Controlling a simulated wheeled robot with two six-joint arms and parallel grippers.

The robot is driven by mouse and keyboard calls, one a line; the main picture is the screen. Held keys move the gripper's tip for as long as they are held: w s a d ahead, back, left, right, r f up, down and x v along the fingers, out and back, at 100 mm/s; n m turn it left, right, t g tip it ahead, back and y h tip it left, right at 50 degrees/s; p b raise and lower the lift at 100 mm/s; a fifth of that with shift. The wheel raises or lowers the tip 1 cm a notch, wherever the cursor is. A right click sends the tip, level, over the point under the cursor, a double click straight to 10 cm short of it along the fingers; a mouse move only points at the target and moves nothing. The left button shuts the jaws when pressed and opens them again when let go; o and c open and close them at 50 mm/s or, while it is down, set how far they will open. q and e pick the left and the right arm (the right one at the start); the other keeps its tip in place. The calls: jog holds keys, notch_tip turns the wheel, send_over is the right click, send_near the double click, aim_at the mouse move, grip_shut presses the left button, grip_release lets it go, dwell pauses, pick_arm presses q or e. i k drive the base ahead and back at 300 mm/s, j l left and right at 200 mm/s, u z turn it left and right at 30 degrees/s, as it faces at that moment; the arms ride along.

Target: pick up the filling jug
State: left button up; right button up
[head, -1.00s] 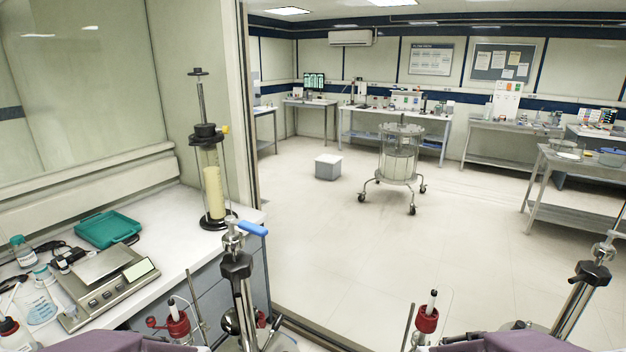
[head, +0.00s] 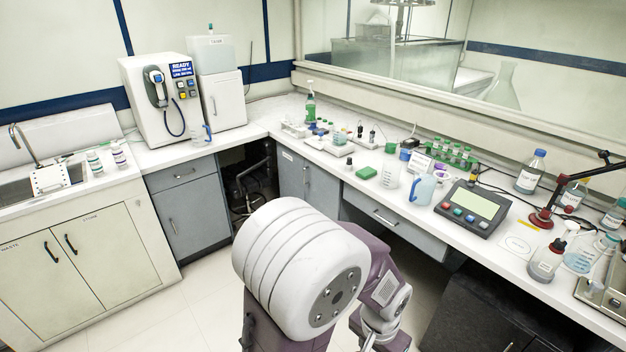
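A pale blue jug (head: 425,190) with a blue handle on its left side stands upright on the right-hand counter, just left of a grey device with a screen. A smaller clear jug (head: 198,132) with a blue handle stands at the back left, in front of the white dispensing machine. I cannot tell from their looks which one is the filling jug. Part of one of my arms rises at bottom centre, well in front of the counter. No gripper fingers show, and neither jug is held.
The L-shaped counter (head: 262,122) carries a clear beaker (head: 390,175), a screen device (head: 473,208), a green tube rack (head: 452,153) and several bottles. The white machine (head: 165,100) stands in the back left. A sink (head: 35,180) is at far left. The floor (head: 195,300) before the cabinets is clear.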

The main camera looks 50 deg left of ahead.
aim_at(425, 179)
jog(key=u, duration=0.8)
jog(key=j+z, duration=0.1)
jog(key=j, duration=0.5)
jog(key=i+j+z, duration=0.2)
jog(key=i+j, duration=0.2)
jog(key=j, duration=0.2)
jog(key=i+j+z, duration=0.1)
jog(key=j, duration=0.25)
jog(key=i+j+z, duration=0.1)
jog(key=i+j, duration=0.15)
jog(key=i+z, duration=0.35)
jog(key=i, duration=1.3)
